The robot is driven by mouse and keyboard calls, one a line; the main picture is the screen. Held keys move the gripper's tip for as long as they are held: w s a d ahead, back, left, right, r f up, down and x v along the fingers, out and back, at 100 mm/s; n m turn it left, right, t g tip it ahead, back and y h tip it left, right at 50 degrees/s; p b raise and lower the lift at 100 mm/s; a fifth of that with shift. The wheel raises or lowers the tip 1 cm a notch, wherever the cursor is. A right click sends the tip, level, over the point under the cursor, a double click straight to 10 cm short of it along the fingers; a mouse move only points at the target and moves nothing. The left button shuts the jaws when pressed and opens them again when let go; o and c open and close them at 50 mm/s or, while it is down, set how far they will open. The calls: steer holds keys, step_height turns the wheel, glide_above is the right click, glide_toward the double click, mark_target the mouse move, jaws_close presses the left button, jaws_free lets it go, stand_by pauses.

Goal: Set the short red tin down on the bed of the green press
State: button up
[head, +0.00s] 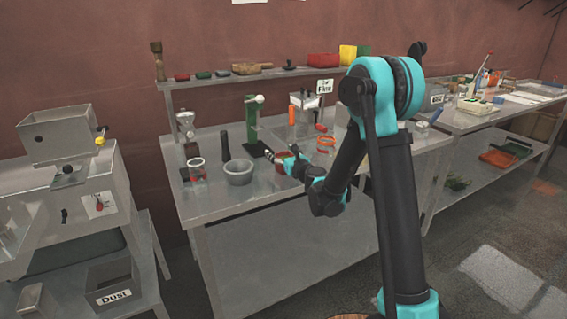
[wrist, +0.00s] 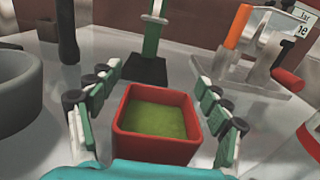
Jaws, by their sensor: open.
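A short square red tin (wrist: 155,148) with green contents stands upright on the metal bench, in the lower middle of the wrist view; part of it shows in the head view (head: 281,156). My gripper (wrist: 156,78) is open, with one finger on each side of the tin and gaps between fingers and walls. In the head view my gripper (head: 285,160) is low over the bench. The green press (head: 251,122) stands just behind the tin, with a green column (wrist: 153,35) and a dark flat bed (wrist: 146,71). The bed looks empty.
A grey bowl (head: 238,172) stands left of the tin, also in the wrist view (wrist: 18,90). A dark cylinder (head: 224,144) is behind it. A red-rimmed jar (head: 325,144) and a metal device with an orange handle (wrist: 238,27) stand to the right. A shelf (head: 215,80) runs behind.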

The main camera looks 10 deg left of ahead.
steer(key=c, duration=1.6)
steer(key=shift+r, duration=0.15)
